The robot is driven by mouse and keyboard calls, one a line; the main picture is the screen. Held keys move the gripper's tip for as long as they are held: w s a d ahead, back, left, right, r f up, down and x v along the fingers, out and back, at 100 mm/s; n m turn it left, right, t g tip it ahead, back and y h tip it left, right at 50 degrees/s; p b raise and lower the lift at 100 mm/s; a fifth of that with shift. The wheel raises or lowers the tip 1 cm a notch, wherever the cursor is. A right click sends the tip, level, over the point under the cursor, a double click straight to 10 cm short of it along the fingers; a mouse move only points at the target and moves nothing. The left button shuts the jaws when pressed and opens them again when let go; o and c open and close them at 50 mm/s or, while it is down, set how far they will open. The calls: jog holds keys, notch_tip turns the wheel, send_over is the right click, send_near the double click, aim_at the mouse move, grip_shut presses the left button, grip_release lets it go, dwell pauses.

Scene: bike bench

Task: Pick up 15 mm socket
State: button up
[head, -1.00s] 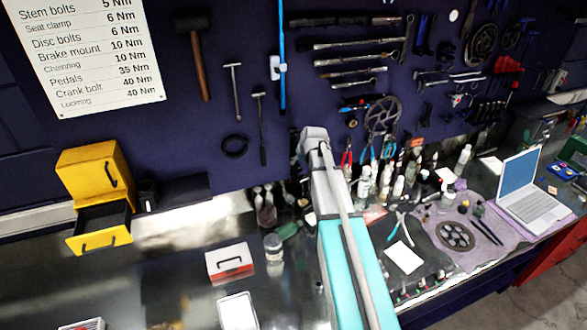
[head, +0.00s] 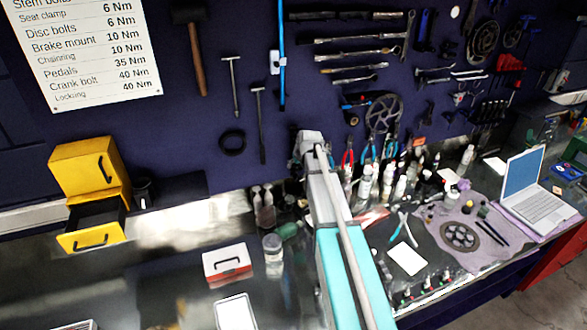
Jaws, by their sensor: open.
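I cannot pick out a 15 mm socket in the head view. A row of small upright items (head: 425,287) stands along the bench's front edge, too small to identify. The yellow drawer cabinet (head: 88,172) at the left has its lower drawer (head: 92,238) pulled open, with a dark interior whose contents I cannot make out. My arm reaches up through the middle of the view and hides part of the bench. My gripper does not show.
A red and white box (head: 227,263), a clear jar (head: 272,245) and a white-topped tray (head: 236,312) stand left of my arm. Bottles (head: 388,182), a white card (head: 405,258), pliers (head: 403,228) and a laptop (head: 535,195) crowd the right. Tools hang on the wall.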

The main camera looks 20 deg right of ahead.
dwell(0.4)
grip_shut()
